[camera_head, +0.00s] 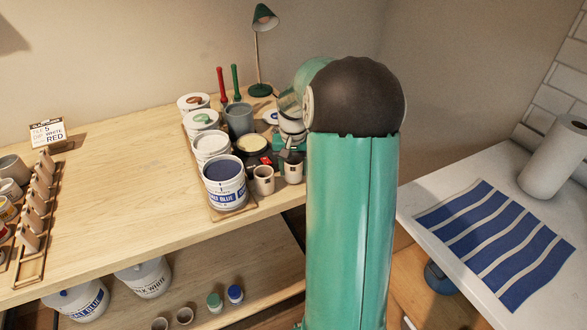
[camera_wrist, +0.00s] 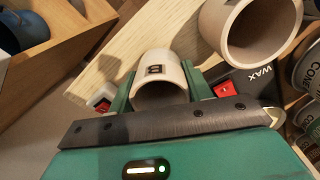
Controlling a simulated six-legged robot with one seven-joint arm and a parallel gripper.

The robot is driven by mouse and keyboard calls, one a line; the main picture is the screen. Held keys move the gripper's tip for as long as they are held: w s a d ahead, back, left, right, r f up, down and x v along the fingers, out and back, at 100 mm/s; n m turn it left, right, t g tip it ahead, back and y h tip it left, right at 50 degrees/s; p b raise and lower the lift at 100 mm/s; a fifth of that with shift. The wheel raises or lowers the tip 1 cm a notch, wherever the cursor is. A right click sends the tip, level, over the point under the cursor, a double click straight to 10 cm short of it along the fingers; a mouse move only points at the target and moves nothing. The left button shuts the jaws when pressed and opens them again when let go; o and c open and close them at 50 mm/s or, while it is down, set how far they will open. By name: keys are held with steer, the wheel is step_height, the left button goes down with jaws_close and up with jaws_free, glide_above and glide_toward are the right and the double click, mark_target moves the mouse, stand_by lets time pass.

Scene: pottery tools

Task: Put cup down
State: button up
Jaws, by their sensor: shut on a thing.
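A small off-white cup with a dark letter label (camera_wrist: 160,72) sits between the green fingers of my gripper (camera_wrist: 161,88) in the wrist view. The gripper is shut on it. In the head view my gripper (camera_head: 290,143) is partly hidden by my arm, at the right end of the wooden table (camera_head: 120,150). A small labelled cup (camera_head: 293,170) just below it appears to be the held one. I cannot tell whether its base touches the table. A second small cup (camera_head: 263,181) stands to its left; a larger-looking cup (camera_wrist: 252,32) shows at upper right in the wrist view.
A black wax heater (camera_wrist: 238,86) with red switches is close beside the held cup. Glaze buckets (camera_head: 225,185) crowd the left side. A green lamp (camera_head: 262,45) stands behind. The table's middle is clear. A striped cloth (camera_head: 495,240) lies on the right counter.

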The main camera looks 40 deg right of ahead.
steer(key=shift+f, duration=0.3)
steer(key=shift+f, duration=0.2)
steer(key=o, duration=1)
steer(key=shift+r, duration=0.1)
